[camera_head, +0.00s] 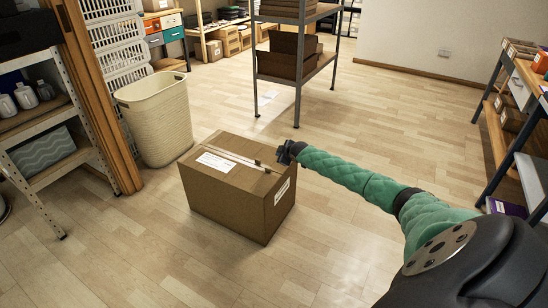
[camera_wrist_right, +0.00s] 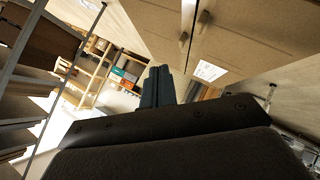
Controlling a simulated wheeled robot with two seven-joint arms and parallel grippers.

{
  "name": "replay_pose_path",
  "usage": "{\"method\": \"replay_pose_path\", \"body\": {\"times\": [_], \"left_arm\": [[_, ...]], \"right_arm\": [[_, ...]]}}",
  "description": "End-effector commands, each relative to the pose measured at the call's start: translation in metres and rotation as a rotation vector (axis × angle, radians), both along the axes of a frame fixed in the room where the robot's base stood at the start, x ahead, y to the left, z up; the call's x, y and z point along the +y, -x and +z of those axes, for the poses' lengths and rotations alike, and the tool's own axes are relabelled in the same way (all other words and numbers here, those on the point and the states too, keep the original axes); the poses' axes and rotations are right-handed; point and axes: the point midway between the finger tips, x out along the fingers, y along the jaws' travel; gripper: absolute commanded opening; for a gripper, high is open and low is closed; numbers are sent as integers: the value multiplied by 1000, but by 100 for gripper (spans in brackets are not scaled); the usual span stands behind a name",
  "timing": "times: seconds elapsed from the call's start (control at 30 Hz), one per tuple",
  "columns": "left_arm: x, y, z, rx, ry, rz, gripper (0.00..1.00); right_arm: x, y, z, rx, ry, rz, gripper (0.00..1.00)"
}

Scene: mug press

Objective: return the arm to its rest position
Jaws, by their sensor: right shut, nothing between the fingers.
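My right arm, in a green quilted sleeve, reaches in from the lower right of the head view. Its gripper (camera_head: 284,152) is dark and small, beside the upper right edge of a closed cardboard box (camera_head: 228,203) on the floor. In the right wrist view the gripper fingers (camera_wrist_right: 158,86) are together with nothing between them. The box (camera_wrist_right: 245,30) also fills the upper right of that view, with a white label. I cannot tell whether the gripper touches the box. My left gripper does not show in either view.
A cream basket (camera_head: 155,115) stands behind the box at left. A metal shelf (camera_head: 45,120) stands at the far left, a rack (camera_head: 300,60) at the back, and a workbench (camera_head: 515,120) at the right. The wooden floor (camera_head: 400,125) between the rack and workbench is clear.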

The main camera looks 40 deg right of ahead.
Motion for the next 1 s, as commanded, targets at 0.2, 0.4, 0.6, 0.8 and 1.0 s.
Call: {"method": "replay_pose_path", "body": {"times": [0.2,0.4,0.6,0.8,1.0], "left_arm": [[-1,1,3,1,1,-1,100],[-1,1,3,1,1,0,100],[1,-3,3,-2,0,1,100],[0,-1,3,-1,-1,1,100],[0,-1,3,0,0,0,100]], "right_arm": [[-7,17,18,-1,1,1,0],[-8,21,22,0,-2,1,0],[-8,21,22,-2,-8,-5,0],[-10,22,21,-4,-63,-58,0],[20,11,52,-55,-63,-62,0]]}}
